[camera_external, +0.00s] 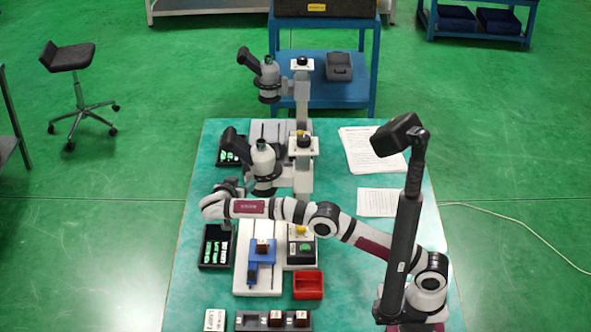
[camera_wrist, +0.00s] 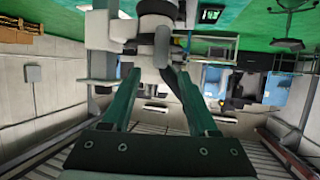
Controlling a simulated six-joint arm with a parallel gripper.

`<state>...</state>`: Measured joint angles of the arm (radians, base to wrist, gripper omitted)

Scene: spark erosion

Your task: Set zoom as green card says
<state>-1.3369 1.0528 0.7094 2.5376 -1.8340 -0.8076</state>
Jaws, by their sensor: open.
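The nearer microscope (camera_external: 264,165) stands on the table, with a grey head and a white body. My gripper (camera_external: 229,188) is just left of its lower part. In the wrist view my gripper (camera_wrist: 152,78) is open, its two green fingers apart, with the microscope's white and dark body (camera_wrist: 158,28) beyond and between them. I cannot tell if the fingers touch it. The zoom control and its setting cannot be made out. A black tray (camera_external: 203,262) holds green-and-white strips (camera_external: 215,251); their writing is unreadable. I cannot tell which item is the green card.
A white base (camera_external: 243,281) carries a blue fixture (camera_external: 262,257) with a brown block. A red bin (camera_external: 308,284), a green-button box (camera_external: 301,257), a grey block rack (camera_external: 246,320) and a white card (camera_external: 215,320) are nearby. A second microscope (camera_external: 268,82) stands behind; papers (camera_external: 370,150) lie right.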

